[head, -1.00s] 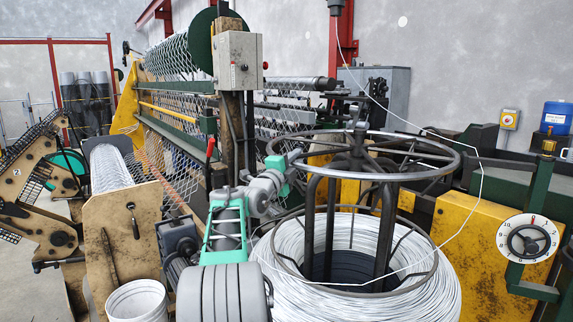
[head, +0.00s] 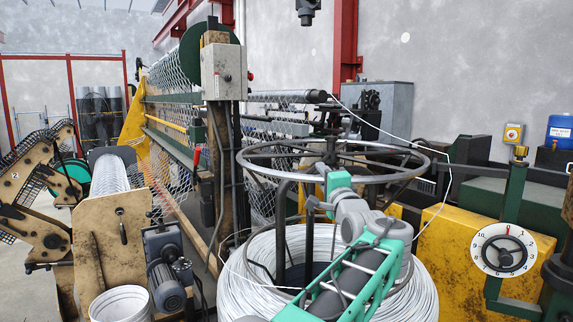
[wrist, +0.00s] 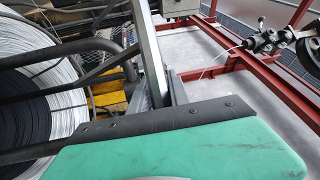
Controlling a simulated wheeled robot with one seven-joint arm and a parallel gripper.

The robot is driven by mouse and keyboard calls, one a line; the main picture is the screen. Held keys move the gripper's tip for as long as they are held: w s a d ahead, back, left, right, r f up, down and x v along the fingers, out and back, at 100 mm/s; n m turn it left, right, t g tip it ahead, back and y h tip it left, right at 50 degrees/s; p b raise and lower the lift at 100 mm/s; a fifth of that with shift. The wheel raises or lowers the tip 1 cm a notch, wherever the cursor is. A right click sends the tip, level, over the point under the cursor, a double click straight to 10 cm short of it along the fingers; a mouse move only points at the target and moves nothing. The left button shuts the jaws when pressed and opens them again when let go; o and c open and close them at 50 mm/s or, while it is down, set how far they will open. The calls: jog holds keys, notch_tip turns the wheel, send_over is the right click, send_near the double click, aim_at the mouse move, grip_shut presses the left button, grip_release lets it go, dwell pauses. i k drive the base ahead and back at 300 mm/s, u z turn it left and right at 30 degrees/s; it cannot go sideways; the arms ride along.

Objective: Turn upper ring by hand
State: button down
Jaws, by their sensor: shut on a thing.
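The upper ring (head: 404,146) is a grey metal hoop with spokes, lying level on a dark post frame above a large coil of white wire (head: 255,285). My gripper (head: 331,169) is at the near side of the ring, reached by my teal and grey arm from below. It is shut on the ring's metal. In the wrist view, a grey metal bar (wrist: 149,45) runs up from between the short fingers (wrist: 163,92), above the teal gripper body. The exact contact at the fingertips is partly hidden.
A thin white wire loops over the ring's right side. A post with a control box (head: 224,73) stands to the left, before the chainlink mesh (head: 189,62). A numbered dial (head: 505,250) and yellow cabinet (head: 448,240) stand to the right.

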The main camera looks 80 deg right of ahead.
aim_at(332, 155)
jog(key=u, duration=0.15)
jog(key=k, duration=1.05)
jog(key=u, duration=0.2)
